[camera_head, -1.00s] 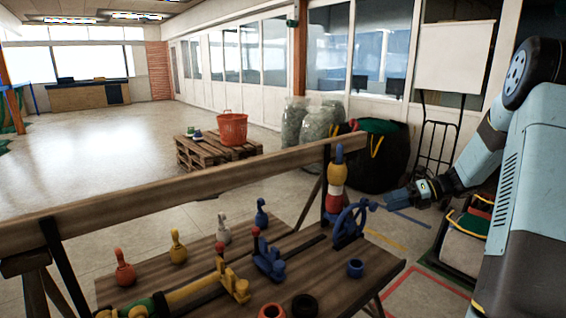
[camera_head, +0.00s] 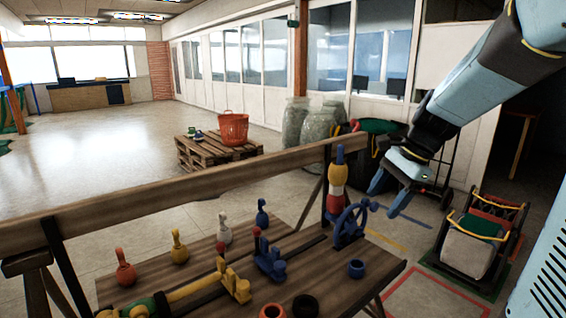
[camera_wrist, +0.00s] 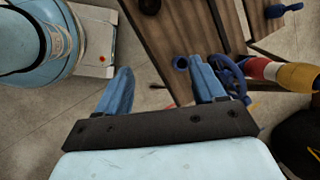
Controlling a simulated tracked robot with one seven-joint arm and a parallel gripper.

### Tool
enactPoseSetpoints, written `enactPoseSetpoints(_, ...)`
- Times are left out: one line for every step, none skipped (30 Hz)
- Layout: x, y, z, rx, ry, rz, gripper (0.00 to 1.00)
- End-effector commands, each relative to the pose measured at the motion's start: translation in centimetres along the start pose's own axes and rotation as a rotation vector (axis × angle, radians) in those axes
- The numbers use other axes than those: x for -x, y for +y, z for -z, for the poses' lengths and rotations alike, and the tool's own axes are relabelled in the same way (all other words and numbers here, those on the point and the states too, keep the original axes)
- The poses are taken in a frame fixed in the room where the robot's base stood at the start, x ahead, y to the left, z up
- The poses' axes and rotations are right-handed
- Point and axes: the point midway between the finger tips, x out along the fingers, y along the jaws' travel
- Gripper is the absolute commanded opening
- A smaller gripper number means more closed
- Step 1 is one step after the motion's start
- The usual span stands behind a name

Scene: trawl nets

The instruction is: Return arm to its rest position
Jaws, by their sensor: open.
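My gripper (camera_head: 392,188) hangs at the right in the head view, with its two blue fingers spread apart and pointing down. It is empty. It is to the right of the wooden workbench (camera_head: 330,277) and its blue handwheel (camera_head: 351,222), apart from them. In the wrist view my gripper (camera_wrist: 160,90) shows both blue fingers apart, with floor between them. The right finger overlaps the bench (camera_wrist: 172,30) and the handwheel (camera_wrist: 232,75) in that picture. My blue arm comes down from the upper right in the head view.
Pegs, including a yellow one (camera_head: 178,247), and rings such as the blue ring (camera_head: 356,268) stand on the bench. A red, white and yellow post (camera_head: 337,180) rises near the handwheel. A cart with a white sack (camera_head: 468,252) stands at the right. An orange basket (camera_head: 234,128) sits on pallets behind.

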Motion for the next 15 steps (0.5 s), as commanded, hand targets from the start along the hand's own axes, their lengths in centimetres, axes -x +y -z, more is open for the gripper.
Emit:
enactPoseSetpoints(0.5,0.8,-0.9,0.073,0.034,0.003,0.69)
enactPoseSetpoints(0.7,1.2,-1.3,0.118,0.055,0.003,0.69)
enactPoseSetpoints(1.0,1.9,-1.8,0.178,0.082,0.000,0.69)
enactPoseSetpoints(1.2,2.3,-2.1,0.223,0.102,0.000,0.69)
enactPoseSetpoints(1.4,2.8,-2.5,0.268,0.123,-0.002,0.69)
enactPoseSetpoints(1.7,3.4,-2.9,0.328,0.150,-0.003,0.69)
enactPoseSetpoints(1.9,3.9,-3.2,0.373,0.170,-0.005,0.69)
enactPoseSetpoints(2.1,4.4,-3.6,0.418,0.189,-0.008,0.69)
enactPoseSetpoints(2.4,5.0,-4.0,0.478,0.217,-0.010,0.69)
enactPoseSetpoints(2.6,5.5,-4.2,0.523,0.238,-0.013,0.69)
enactPoseSetpoints(2.8,6.0,-4.5,0.567,0.256,-0.017,0.69)
enactPoseSetpoints(3.0,6.7,-4.8,0.626,0.283,-0.021,0.69)
enactPoseSetpoints(3.3,7.1,-5.1,0.671,0.304,-0.023,0.69)
enactPoseSetpoints(3.4,7.6,-5.3,0.715,0.323,-0.027,0.69)
enactPoseSetpoints(3.6,8.2,-5.5,0.774,0.350,-0.033,0.69)
